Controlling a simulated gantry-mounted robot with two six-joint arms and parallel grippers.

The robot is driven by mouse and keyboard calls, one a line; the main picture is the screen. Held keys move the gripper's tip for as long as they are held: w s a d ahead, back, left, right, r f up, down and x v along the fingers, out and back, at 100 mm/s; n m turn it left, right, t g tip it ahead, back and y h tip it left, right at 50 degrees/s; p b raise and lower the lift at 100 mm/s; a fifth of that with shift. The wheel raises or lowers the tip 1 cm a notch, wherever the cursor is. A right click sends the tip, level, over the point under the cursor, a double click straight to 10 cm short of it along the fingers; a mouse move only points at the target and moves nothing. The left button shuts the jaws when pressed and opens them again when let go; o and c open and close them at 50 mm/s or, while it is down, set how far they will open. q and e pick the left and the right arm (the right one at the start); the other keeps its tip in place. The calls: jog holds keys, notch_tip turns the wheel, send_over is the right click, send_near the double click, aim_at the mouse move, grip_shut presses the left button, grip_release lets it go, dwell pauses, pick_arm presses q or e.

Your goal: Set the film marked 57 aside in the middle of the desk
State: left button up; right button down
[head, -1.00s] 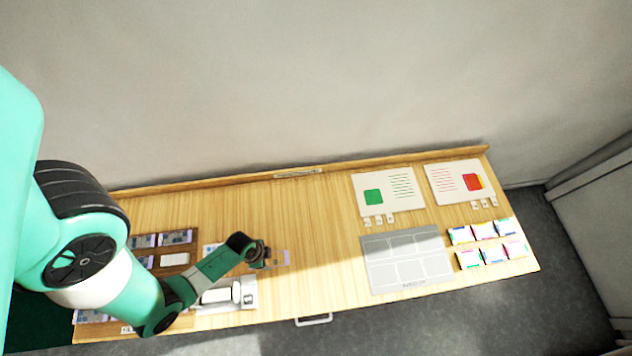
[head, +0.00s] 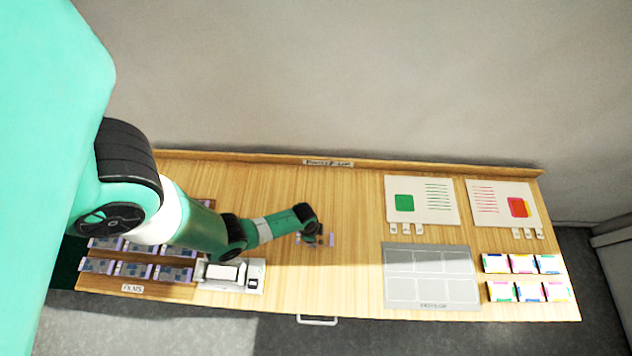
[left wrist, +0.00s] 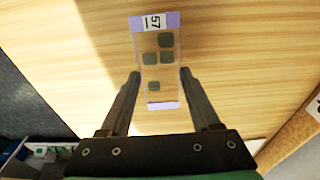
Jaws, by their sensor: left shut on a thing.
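The film marked 57 (left wrist: 158,62) is a clear strip with lilac ends and several dark grey-green squares. Its white 57 label is at the far end in the left wrist view. My left gripper (left wrist: 160,74) is shut on it, with one finger at each long side. In the head view the left gripper (head: 312,230) and the film (head: 328,240) are over bare wood near the middle of the desk (head: 350,270). I cannot tell whether the film touches the wood. My right gripper is not in view.
A wooden film rack (head: 160,288) with several films stands at the left, beside a pale device (head: 252,278). A grey sectioned board (head: 432,302), two printed sheets (head: 437,215) (head: 483,203) and several colourful packs (head: 522,264) are to the right. Bare wood surrounds the gripper.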

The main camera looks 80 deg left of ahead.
pick_arm(q)
jog(key=f+b, duration=0.2)
jog(key=b, duration=0.1)
jog(key=f+b, duration=0.1)
jog(key=f, duration=0.1)
jog(key=shift+w+a+f, duration=0.1)
jog(key=shift+w, duration=0.25)
jog(key=shift+r, duration=0.2)
jog(key=shift+f, duration=0.15)
jog(key=o, duration=1.4)
jog(key=shift+o, duration=0.2)
notch_tip(320, 180, up, 12)
jog(key=s+p, duration=0.1)
jog(key=p, duration=1.1)
jog(key=shift+s, duration=0.2)
jog(key=shift+a, duration=0.1)
